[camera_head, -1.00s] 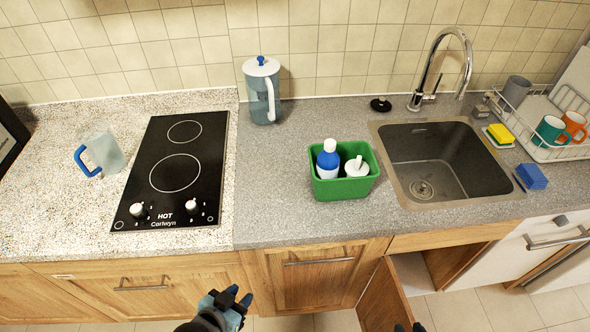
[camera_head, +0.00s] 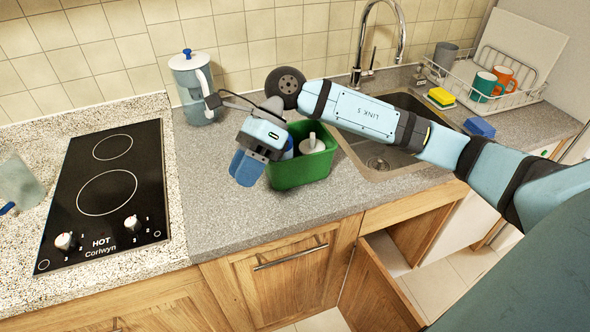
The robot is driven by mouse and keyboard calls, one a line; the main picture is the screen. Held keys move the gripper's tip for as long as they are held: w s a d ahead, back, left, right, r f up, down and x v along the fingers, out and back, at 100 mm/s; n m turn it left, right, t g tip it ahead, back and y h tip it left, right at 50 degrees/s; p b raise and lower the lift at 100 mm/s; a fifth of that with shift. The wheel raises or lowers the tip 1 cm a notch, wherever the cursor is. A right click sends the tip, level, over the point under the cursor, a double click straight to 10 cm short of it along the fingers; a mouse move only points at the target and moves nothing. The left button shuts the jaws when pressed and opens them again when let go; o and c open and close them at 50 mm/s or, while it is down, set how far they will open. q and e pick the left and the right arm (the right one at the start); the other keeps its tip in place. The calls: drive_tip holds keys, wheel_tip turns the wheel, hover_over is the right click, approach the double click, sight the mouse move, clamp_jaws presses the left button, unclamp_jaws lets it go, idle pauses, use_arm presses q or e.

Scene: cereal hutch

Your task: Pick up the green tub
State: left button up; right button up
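My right arm hides the tub's back edge and part of the sink. My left gripper is out of view.
A lidded pitcher (camera_head: 192,88) stands behind my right gripper. The black hob (camera_head: 105,190) is to the left, with a clear jug (camera_head: 18,183) at the picture's edge. A sponge (camera_head: 440,97) and dish rack (camera_head: 480,80) are at right. A cupboard door (camera_head: 375,290) stands open below.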

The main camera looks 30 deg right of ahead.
drive_tip(key=w+d+r+t+h+b, duration=0.1)
drive_tip(key=w+d+t+h+b, duration=0.15)
drive_tip(key=d+h, duration=0.5)
drive_tip(key=h, duration=0.2)
approach(306, 157)
drive_tip(key=shift+n+t, duration=0.3)
drive_tip(key=shift+t, duration=0.05)
drive_tip(key=f, duration=0.5)
drive_tip(key=shift+s+f, duration=0.1)
drive_tip(key=shift+s, duration=0.15)
wheel_tip(306, 157, down, 5)
drive_tip(key=shift+d+p, duration=0.1)
drive_tip(key=shift+p, duration=0.25)
clamp_jaws()
